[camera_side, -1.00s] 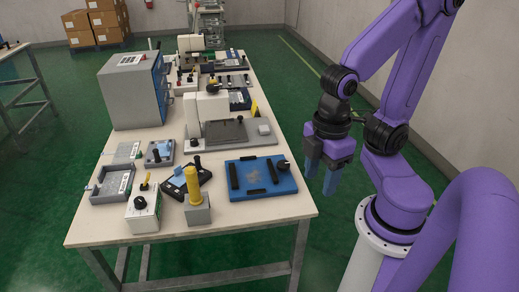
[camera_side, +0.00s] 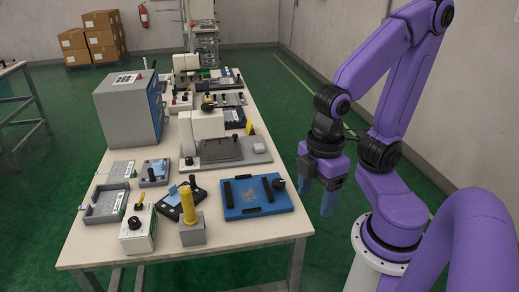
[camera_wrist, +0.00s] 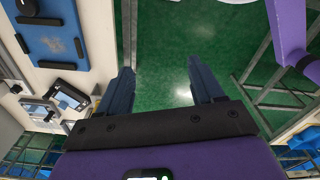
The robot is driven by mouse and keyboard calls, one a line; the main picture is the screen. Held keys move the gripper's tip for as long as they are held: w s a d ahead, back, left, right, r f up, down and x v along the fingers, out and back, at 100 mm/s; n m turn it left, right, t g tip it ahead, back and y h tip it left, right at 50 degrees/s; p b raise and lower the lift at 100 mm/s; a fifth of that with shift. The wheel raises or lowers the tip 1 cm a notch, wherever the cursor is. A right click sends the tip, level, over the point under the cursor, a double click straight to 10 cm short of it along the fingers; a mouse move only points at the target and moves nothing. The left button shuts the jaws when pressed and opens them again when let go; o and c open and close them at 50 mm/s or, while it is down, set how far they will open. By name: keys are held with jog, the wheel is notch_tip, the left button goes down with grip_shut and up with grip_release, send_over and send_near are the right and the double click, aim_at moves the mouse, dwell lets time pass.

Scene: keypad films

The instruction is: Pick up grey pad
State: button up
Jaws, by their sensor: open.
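My gripper (camera_side: 317,196) hangs with its blue fingers pointing down, to the right of the table and clear of its edge. It is open and empty; the wrist view shows both fingers apart (camera_wrist: 160,70) with green floor between them. A small greyish patch (camera_side: 250,196) lies on a blue plate (camera_side: 234,207) with black bars; I cannot tell whether it is a separate pad. The plate also shows at the upper left of the wrist view (camera_wrist: 52,22). A flat dark grey piece (camera_side: 222,150) lies on a grey fixture farther back.
The table (camera_side: 262,238) also bears a yellow-handled post (camera_side: 187,206), a white switch box (camera_side: 138,231), a grey tray (camera_side: 106,203), a dark device with a blue pad (camera_side: 176,193) and a tall grey cabinet (camera_side: 125,113). The table's near right corner is bare.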

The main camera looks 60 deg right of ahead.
jog(key=w+m+t, duration=0.1)
jog(key=w+m, duration=0.6)
jog(key=w, duration=1)
jog(key=w+d+m, duration=0.5)
jog(key=w+d, duration=0.3)
jog(key=w, duration=0.4)
jog(key=m+t+h, duration=0.1)
jog(key=m+h, duration=0.2)
jog(key=m, duration=0.7)
send_over(259, 146)
jog(key=s, duration=0.1)
jog(key=f, duration=1.7)
jog(key=shift+a+f, duration=0.25)
jog(key=shift+a, duration=0.1)
jog(key=shift+a+x, duration=0.15)
jog(key=shift+x, duration=1.15)
jog(key=shift+a+x, duration=0.15)
jog(key=shift+x, duration=1.15)
jog(key=shift+s, duration=0.1)
